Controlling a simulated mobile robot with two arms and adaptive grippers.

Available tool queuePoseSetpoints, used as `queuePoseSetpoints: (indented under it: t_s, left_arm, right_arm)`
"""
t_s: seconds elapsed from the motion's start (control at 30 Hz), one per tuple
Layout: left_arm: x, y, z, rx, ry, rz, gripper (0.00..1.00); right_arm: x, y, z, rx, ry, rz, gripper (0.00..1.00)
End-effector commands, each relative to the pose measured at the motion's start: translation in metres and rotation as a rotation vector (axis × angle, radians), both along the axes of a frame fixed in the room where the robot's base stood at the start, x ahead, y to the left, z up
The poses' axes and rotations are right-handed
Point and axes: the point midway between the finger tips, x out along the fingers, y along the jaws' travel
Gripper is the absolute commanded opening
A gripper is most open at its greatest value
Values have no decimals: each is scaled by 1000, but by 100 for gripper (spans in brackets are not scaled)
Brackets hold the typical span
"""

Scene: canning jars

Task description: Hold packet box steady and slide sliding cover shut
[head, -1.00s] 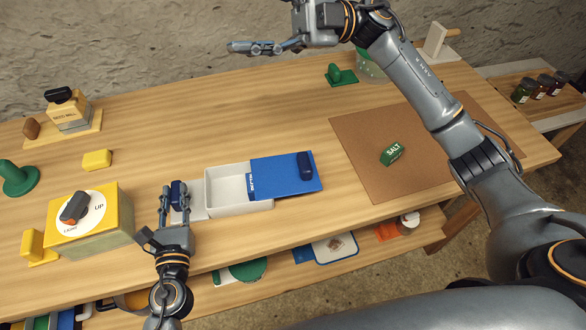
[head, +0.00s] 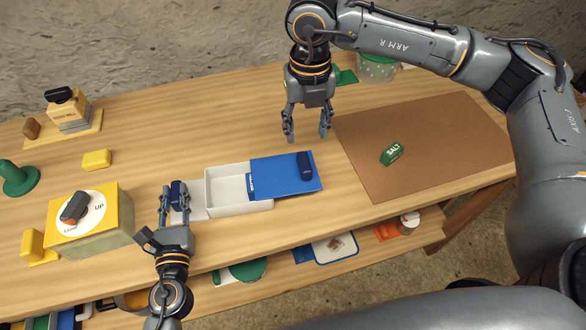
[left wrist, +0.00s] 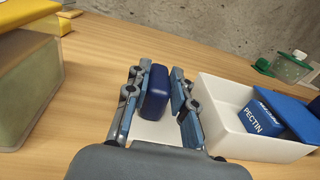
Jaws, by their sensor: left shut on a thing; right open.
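The white packet box (head: 239,206) stands on the table with its left half open. Its blue sliding cover (head: 275,178) covers the right part and sticks out to the right, with a dark blue knob (head: 305,165) at its right end. In the left wrist view a blue packet marked PECTIN (left wrist: 263,120) shows inside the box (left wrist: 222,111). My left gripper (head: 176,193) is shut on the dark blue grip block (left wrist: 156,92) on the white plate at the box's left end. My right gripper (head: 308,138) is open and empty, pointing down above the table behind the cover.
A yellow box with a dial (head: 92,222) stands left of my left gripper. A brown mat (head: 420,150) with a green salt packet (head: 391,154) lies to the right. A yellow block (head: 97,159) and a seed mill (head: 69,112) stand at the back left.

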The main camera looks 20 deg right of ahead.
Motion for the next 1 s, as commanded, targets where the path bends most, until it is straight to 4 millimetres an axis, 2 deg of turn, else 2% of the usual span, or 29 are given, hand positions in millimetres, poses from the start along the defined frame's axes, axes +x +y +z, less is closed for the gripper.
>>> queuePoseSetpoints:
  t_s: [0.6, 0.8, 1.0]
  left_arm:
    - [0, 0, 0, 0, 0, -1, 0]
    - [0, 0, 0, 0, 0, -1, 0]
    - [0, 0, 0, 0, 0, -1, 0]
  right_arm:
    - [-1, 0, -88, 4, 5, 0, 51]
    - [-1, 1, -106, 4, 4, 1, 51]
    - [0, 1, -111, 4, 3, 1, 51]
